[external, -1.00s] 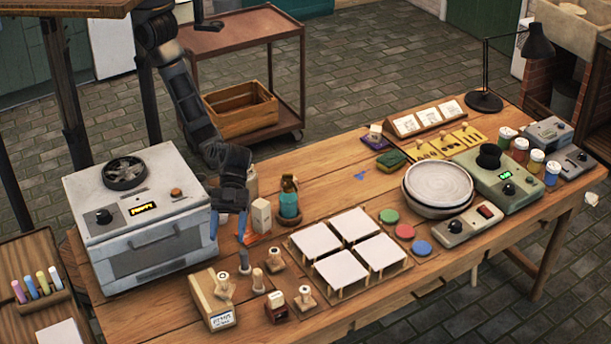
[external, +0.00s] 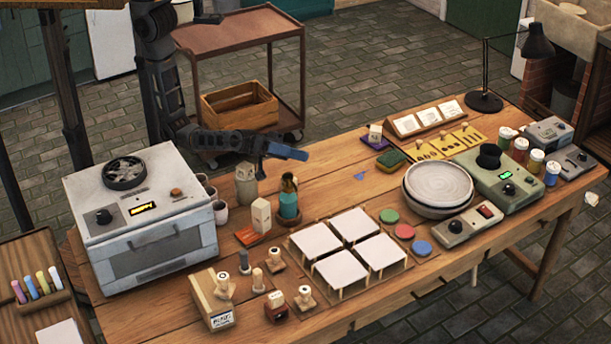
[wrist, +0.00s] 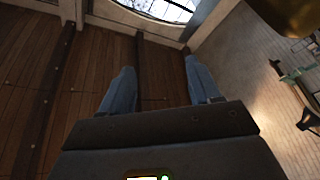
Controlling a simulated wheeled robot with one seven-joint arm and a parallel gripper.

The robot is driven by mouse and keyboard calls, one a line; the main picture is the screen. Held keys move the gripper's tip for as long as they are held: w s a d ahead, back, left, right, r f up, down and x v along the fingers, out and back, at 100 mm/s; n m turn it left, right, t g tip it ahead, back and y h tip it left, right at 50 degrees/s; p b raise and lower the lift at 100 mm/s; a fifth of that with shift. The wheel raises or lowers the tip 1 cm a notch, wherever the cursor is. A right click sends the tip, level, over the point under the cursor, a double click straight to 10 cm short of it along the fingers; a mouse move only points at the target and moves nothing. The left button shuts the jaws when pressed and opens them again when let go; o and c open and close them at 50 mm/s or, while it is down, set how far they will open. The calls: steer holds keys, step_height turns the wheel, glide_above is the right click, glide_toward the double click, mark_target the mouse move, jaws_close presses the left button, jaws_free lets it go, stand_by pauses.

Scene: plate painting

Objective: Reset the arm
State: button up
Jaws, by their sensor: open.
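My gripper (external: 288,152) is raised above the back edge of the wooden table (external: 330,180) in the external view, pointing right and level. It is clear of the table items. In the wrist view the two blue fingers of my gripper (wrist: 160,85) stand apart with nothing between them. Behind them show a dark plank surface (wrist: 30,80), a round window (wrist: 155,8) and a pale wall (wrist: 235,60).
A grey kiln-like box (external: 150,230) stands at the table's left. Near my arm are a teal bottle (external: 289,205), a pale jar (external: 246,185) and mugs. White tiles (external: 345,250), a stack of plates (external: 438,183) and a lamp (external: 538,45) lie farther right. A cart (external: 240,40) stands behind.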

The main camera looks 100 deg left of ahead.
steer(key=s+a+r+n+t+y, duration=0.1)
steer(key=s+a+n+t+y, duration=0.2)
steer(key=a, duration=0.5)
steer(key=s+a+r+n+t+y+p, duration=0.1)
steer(key=s+a+n+y, duration=0.25)
steer(key=s+a, duration=0.3)
steer(key=s+a+r+n+t+y, duration=0.1)
steer(key=s+a+n+t+y, duration=0.2)
steer(key=a, duration=0.5)
steer(key=s+a+f+m+g+b, duration=0.1)
steer(key=s+f+m+g, duration=0.4)
steer(key=s, duration=0.9)
steer(key=s+a+f+m+g+b, duration=0.2)
steer(key=s+f+m+g, duration=0.3)
steer(key=s+f, duration=0.5)
steer(key=s+m, duration=0.1)
steer(key=s, duration=0.2)
steer(key=shift+s+a+g+y, duration=0.3)
steer(key=shift+s+g+y, duration=0.05)
steer(key=shift+g, duration=0.05)
